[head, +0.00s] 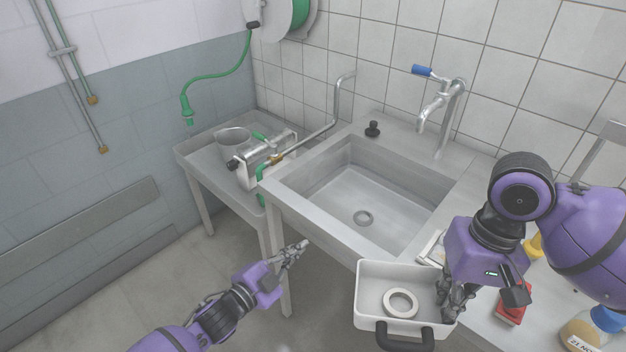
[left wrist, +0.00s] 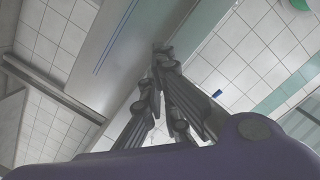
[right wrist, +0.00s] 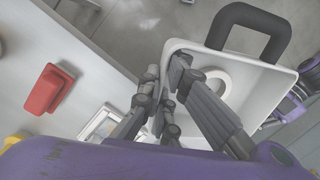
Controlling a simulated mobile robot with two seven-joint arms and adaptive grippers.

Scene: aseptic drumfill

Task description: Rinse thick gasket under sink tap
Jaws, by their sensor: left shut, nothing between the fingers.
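The thick gasket is a white ring (head: 388,303) lying flat in a white bin (head: 373,275) with a dark handle; the right wrist view also shows the gasket (right wrist: 224,77) and bin (right wrist: 287,78). My right gripper (right wrist: 165,68) has one finger inside the bin and one outside, shut on its wall. The bin is at the counter's front edge, below the sink. The steel sink (head: 340,190) is empty, with a drain in its floor. The tap (head: 441,105), with a blue lever, stands behind its right side; no water shows. My left gripper (head: 301,246) is shut and empty, left of the bin.
A side table (head: 192,150) left of the sink holds a metal jug and a pump-like device. A green hose hangs above it. A red object (right wrist: 48,89) and bottles stand on the right counter. A black stopper (head: 373,129) sits on the sink's back rim.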

